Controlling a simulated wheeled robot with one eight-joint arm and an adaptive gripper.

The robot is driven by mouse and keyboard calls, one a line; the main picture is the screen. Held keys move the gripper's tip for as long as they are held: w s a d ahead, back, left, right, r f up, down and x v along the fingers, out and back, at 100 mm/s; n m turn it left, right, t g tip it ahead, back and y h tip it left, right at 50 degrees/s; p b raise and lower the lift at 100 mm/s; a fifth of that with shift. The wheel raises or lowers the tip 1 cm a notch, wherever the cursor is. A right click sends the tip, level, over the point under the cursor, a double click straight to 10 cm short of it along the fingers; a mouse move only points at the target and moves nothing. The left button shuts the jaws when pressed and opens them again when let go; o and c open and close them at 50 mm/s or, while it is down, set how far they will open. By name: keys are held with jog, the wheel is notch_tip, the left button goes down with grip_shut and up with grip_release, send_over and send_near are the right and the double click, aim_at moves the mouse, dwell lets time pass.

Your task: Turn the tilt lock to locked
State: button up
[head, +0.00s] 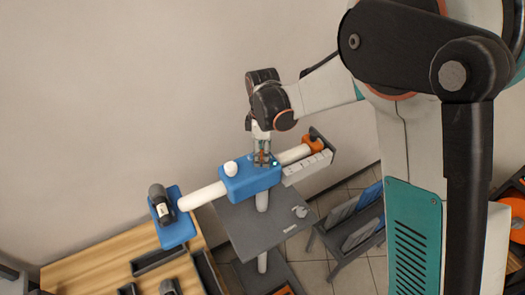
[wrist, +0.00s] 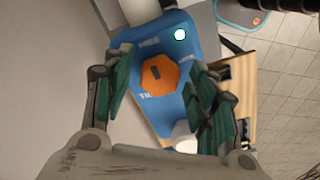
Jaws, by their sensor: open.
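The tilt lock is an orange hexagonal knob (wrist: 160,75) on a blue housing (wrist: 152,47), seen in the wrist view. A short dark mark sits near the knob's middle. White lettering surrounds it, too blurred to read fully; "TIL" shows below it. My gripper (wrist: 158,92) is open, its green-padded fingers to the left and right of the knob, with visible gaps.
A small bright light (wrist: 180,34) sits on the housing. A white knob (head: 230,168) stands on the housing left of my gripper. A grey shelf (head: 260,225) lies below the crossbar. A wooden bench (head: 90,270) is at lower left. The wall behind is bare.

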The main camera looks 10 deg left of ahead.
jog(key=c, duration=1.1)
jog(key=shift+o, duration=0.2)
jog(key=shift+m+b, duration=0.3)
jog(key=m+b, duration=0.3)
jog(key=shift+f, duration=0.15)
jog(key=m+b, duration=0.3)
jog(key=m, duration=0.2)
jog(key=shift+s, duration=0.1)
jog(key=m+b, duration=0.2)
jog(key=m, duration=0.2)
jog(key=shift+m, duration=0.3)
jog(key=m+b, duration=0.1)
jog(key=m, duration=0.3)
jog(key=shift+a+r+m+b, duration=0.1)
jog(key=shift+r+m+b, duration=0.1)
jog(key=shift+m+b, duration=0.15)
